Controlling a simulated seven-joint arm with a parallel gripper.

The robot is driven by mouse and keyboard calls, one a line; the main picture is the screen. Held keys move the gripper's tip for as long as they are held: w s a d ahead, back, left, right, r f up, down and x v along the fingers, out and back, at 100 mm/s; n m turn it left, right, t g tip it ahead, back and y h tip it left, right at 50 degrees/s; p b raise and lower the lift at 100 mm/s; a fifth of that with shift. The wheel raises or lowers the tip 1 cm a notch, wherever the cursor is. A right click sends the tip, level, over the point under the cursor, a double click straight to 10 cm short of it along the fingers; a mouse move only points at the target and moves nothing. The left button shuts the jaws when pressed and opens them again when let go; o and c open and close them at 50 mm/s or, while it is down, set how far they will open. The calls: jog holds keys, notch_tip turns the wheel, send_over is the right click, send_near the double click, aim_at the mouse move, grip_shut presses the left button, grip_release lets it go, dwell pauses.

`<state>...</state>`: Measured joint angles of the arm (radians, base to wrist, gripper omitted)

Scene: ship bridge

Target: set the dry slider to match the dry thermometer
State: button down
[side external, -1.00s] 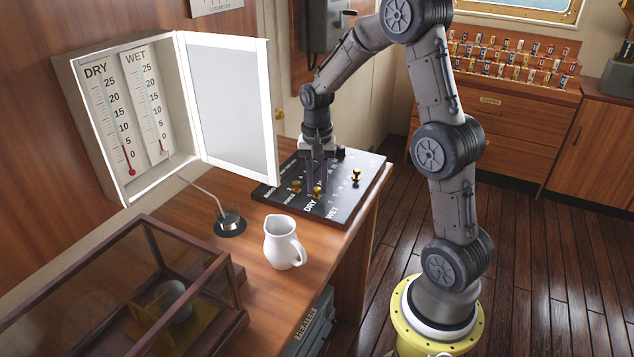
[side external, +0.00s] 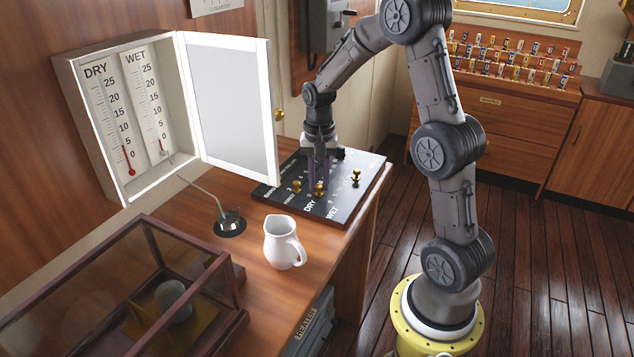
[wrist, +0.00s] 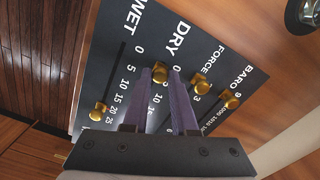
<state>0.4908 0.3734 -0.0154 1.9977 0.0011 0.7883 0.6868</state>
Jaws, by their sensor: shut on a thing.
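The dry thermometer (side external: 127,160) hangs in the open white-framed case at the left, beside the wet one (side external: 160,140). Its short red column ends low on the scale, roughly between 0 and 5. The dark slider board (side external: 343,213) lies on the desk. My gripper (wrist: 162,71) points down at it, its fingers closed around the brass dry slider knob (wrist: 160,72). The knob also shows in the side view (side external: 319,188). It sits near the 0 end of the DRY scale; the fingers hide part of that scale, so the exact value is unclear.
The wet knob (wrist: 98,112) stands apart to the left in the wrist view. The force knob (wrist: 200,84) is close right of my fingers, with the baro knob (wrist: 231,100) beyond.

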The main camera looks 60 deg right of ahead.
jog(key=shift+d+r, duration=0.1)
jog(key=shift+d, duration=0.95)
jog(key=c, duration=0.7)
grip_release()
jog(key=shift+a, duration=0.1)
notch_tip(320, 180, up, 14)
jog(key=shift+f, duration=0.1)
